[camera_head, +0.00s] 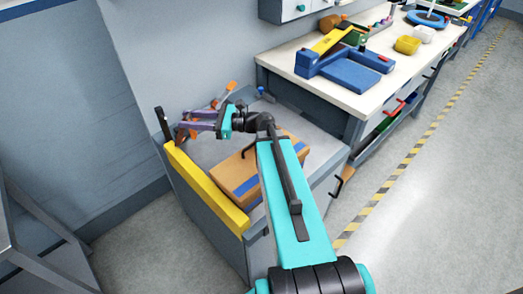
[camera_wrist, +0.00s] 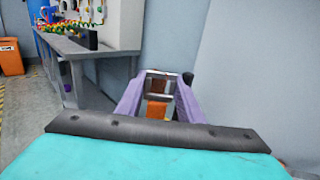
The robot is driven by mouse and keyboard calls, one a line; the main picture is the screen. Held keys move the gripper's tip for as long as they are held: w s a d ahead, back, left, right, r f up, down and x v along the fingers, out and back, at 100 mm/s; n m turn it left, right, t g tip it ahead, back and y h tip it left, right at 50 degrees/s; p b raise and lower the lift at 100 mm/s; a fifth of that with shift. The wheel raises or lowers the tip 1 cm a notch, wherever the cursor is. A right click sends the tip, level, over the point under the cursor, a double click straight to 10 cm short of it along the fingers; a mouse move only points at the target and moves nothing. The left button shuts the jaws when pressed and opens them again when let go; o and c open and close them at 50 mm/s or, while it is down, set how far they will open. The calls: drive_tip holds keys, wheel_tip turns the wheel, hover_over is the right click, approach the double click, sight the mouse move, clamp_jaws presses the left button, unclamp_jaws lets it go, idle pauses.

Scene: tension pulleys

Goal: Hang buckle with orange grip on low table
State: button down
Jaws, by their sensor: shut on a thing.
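My gripper (camera_head: 188,124) is at the far left corner of the low table (camera_head: 212,153), with its purple fingers pointing left. In the wrist view the fingers (camera_wrist: 160,80) are closed on both sides of a buckle (camera_wrist: 161,74) with a silvery metal frame and an orange grip (camera_wrist: 158,88). In the head view orange parts show around the fingertips, and the buckle is partly hidden by them. I cannot tell whether the buckle touches anything on the table.
A brown box (camera_head: 232,178) lies on the low table, partly behind my arm. A yellow bar (camera_head: 203,188) runs along its left edge, with a black upright (camera_head: 162,123) at the far end. A white workbench (camera_head: 350,97) stands to the right. The wall is close behind.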

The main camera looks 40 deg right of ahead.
drive_tip(key=s+d+f+m+t+h+b, duration=0.1)
drive_tip(key=d+b, duration=0.7)
drive_tip(key=d, duration=0.8)
drive_tip(key=s+d+f+m+t+h+b, duration=0.1)
drive_tip(key=s+d+m+t+h+b, duration=0.2)
drive_tip(key=d, duration=1.3)
drive_tip(key=s+b, duration=0.2)
drive_tip(key=b, duration=0.3)
drive_tip(key=shift+d+t+h, duration=0.3)
drive_tip(key=shift+s+f, duration=0.1)
wheel_tip(320, 180, down, 6)
drive_tip(key=b, duration=0.1)
drive_tip(key=shift+f, duration=0.15)
drive_tip(key=shift+f, duration=0.1)
drive_tip(key=shift+f+b, duration=0.5)
drive_tip(key=shift+f, duration=1.3)
drive_tip(key=shift+f, duration=0.1)
drive_tip(key=c, duration=1.2)
unclamp_jaws()
